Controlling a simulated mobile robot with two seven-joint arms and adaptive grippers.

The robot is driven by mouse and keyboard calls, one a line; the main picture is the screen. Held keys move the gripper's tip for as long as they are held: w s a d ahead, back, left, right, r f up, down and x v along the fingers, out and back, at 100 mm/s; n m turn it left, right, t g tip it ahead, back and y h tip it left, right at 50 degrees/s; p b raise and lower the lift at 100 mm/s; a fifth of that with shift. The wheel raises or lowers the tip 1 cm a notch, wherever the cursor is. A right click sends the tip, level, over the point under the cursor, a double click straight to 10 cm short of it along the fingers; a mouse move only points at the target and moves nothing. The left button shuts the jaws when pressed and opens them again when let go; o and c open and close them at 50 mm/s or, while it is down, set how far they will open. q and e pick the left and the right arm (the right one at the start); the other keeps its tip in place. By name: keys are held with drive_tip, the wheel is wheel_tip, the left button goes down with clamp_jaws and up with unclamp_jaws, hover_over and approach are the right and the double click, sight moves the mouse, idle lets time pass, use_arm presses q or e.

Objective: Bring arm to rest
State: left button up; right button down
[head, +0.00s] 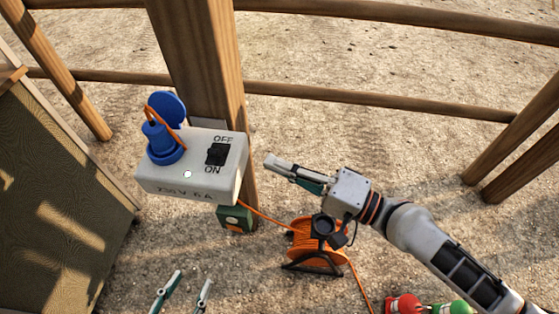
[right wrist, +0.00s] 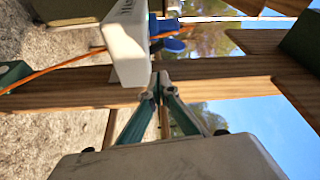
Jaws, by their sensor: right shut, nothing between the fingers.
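My right arm comes in from the lower right in the head view. Its gripper (head: 270,162) is shut and empty, just right of the grey power box and apart from it. In the right wrist view the fingertips (right wrist: 157,82) meet, close to the box's edge in the picture. The power box (head: 190,188) is on a wooden post, with a blue plug (head: 160,140) in its socket and a black OFF/ON switch (head: 216,154). My left gripper (head: 185,292) shows at the bottom edge with its two fingers apart, empty.
An orange cable reel (head: 318,246) stands on the sandy ground below my right gripper. A green box (head: 236,218) sits low on the post. Wooden rails (head: 380,98) run behind. A dark panel (head: 60,190) stands at left. Red and green items (head: 405,304) lie at the bottom right.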

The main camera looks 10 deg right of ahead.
use_arm(q)
drive_tip(key=shift+s+f, duration=0.2)
drive_tip(key=shift+s, duration=0.15)
